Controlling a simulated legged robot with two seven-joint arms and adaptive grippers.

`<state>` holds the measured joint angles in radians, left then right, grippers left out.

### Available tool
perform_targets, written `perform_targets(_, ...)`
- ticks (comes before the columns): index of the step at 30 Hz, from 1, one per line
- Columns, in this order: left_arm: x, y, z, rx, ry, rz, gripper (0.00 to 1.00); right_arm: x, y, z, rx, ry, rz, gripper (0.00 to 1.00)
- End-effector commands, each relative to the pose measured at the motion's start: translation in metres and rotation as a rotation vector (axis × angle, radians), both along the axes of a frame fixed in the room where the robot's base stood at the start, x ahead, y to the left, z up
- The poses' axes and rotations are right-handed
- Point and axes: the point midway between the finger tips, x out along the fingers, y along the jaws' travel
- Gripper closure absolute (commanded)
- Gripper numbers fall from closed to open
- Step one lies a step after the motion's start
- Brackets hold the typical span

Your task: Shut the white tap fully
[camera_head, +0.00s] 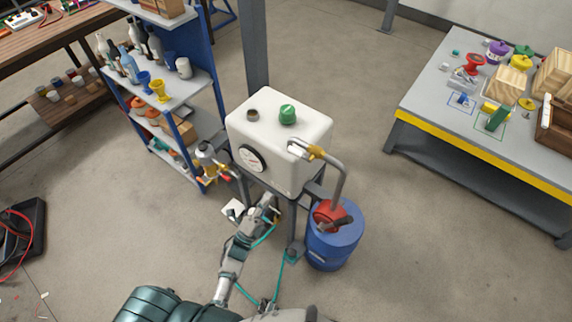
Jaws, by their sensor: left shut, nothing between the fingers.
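The white tap (297,149) is a small white handle at a brass fitting on the right side of the white tank (240,122). A grey pipe (341,180) bends from this fitting down to the blue drum. The handle's exact angle is too small to tell. My left gripper (268,203) is shut and empty. It is below the tank's front, lower and left of the white tap, and apart from it. My right gripper is not in view.
A blue drum (335,245) with a red top stands right of the tank's legs. Brass fittings (215,168) are left of the tank. A shelf rack (180,93) stands behind left. A table (425,105) with blocks stands far right. Teal hose (281,272) hangs low.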

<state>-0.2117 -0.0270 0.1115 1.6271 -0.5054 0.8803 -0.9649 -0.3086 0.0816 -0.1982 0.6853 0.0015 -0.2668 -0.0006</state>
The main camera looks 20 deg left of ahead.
Motion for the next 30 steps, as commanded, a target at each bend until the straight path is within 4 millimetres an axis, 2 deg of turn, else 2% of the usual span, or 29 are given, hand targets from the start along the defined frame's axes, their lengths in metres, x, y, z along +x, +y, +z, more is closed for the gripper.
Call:
perform_targets(4, 0.008, -0.003, 0.007, -0.001, -0.002, -0.001, 1.00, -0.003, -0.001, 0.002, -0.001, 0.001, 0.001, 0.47)
perform_targets(7, 0.020, -0.006, 0.017, -0.004, -0.003, -0.001, 1.00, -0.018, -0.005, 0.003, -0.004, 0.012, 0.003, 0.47)
perform_targets(15, 0.066, -0.020, 0.050, -0.007, -0.003, 0.000, 1.00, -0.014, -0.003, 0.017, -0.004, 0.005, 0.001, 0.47)
perform_targets(21, 0.093, -0.032, 0.069, -0.004, 0.000, 0.000, 1.00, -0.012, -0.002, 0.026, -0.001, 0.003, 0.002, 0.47)
perform_targets(30, 0.109, -0.039, 0.078, -0.003, 0.000, -0.001, 1.00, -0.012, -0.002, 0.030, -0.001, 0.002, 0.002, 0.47)
